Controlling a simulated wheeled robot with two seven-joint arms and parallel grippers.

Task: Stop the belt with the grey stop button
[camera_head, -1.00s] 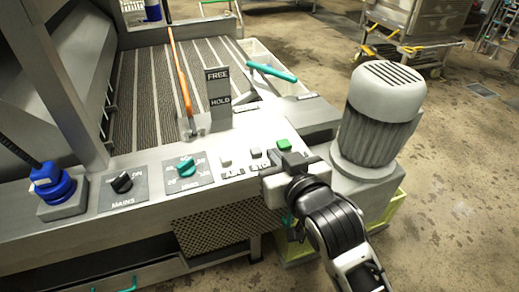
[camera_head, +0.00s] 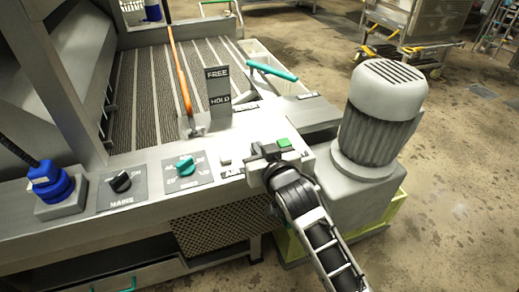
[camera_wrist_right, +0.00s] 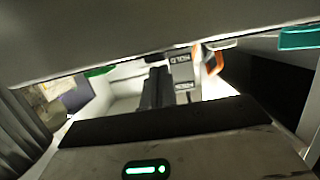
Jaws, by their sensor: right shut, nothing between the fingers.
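In the head view my right gripper (camera_head: 263,152) is shut and empty, low over the button row on the panel's right end. It covers the middle button's place, where a grey button with a partly readable "STO" label showed earlier; that button is hidden now. A pale button (camera_head: 225,160) is left of the gripper and the green button (camera_head: 284,143) is just right of it. In the right wrist view the dark closed fingers (camera_wrist_right: 156,88) point at the pale panel, with the green button (camera_wrist_right: 100,71) to their left. Contact with the hidden button cannot be told. My left gripper is out of view.
The FREE/HOLD plate (camera_head: 218,90) and orange lever (camera_head: 181,75) stand behind the buttons. A teal knob (camera_head: 186,166), black mains knob (camera_head: 121,182) and blue plug (camera_head: 50,182) lie left. A grey motor (camera_head: 380,115) stands close on the right.

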